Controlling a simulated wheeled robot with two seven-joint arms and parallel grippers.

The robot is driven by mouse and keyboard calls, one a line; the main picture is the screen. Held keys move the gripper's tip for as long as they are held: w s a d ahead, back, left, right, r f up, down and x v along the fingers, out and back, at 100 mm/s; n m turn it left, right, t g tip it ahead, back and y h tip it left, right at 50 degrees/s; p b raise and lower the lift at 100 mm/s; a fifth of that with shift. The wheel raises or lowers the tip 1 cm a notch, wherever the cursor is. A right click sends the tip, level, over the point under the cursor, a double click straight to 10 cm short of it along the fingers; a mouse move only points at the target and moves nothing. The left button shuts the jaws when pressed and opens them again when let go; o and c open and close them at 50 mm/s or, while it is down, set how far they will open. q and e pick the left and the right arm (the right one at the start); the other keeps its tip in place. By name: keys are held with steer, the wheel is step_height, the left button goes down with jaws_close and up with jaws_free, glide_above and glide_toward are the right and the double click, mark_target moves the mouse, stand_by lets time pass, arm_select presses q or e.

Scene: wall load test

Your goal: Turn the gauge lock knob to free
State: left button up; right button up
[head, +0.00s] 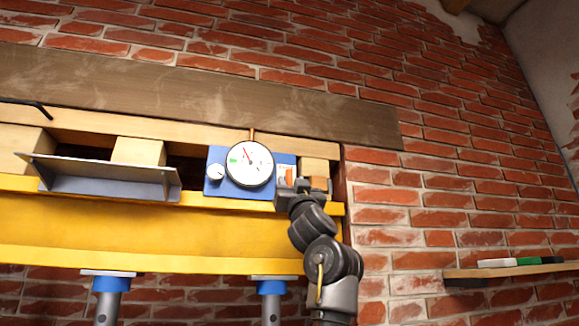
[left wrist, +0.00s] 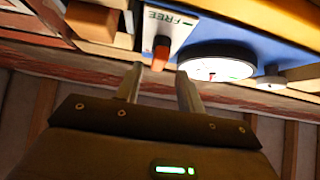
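The gauge unit is a blue plate (head: 214,160) carrying a round white dial (head: 249,165) with a red needle. Near its right end is a white label plate (head: 286,171) with orange on it. In the left wrist view the label plate (left wrist: 167,27) reads FREE, upside down, and the orange lock knob (left wrist: 160,54) stands out from it. My left gripper (head: 303,184) is beside the plate's right end. In the left wrist view my left gripper (left wrist: 160,70) is open, with the knob's end appearing between its fingertips and gaps on both sides. Contact cannot be told. My right gripper is out of view.
A small pale knob (head: 215,172) sits left of the dial. A yellow beam (head: 150,235) runs below on blue-topped props (head: 271,287). A grey metal angle (head: 110,182) and wooden blocks (head: 139,151) are at left. A shelf (head: 515,271) is at lower right.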

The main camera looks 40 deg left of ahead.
mark_target(290, 179)
arm_select(q)
steer(key=p+x, duration=0.2)
steer(key=x, duration=0.3)
steer(key=shift+w+p, duration=0.1)
steer(key=shift+p, duration=0.3)
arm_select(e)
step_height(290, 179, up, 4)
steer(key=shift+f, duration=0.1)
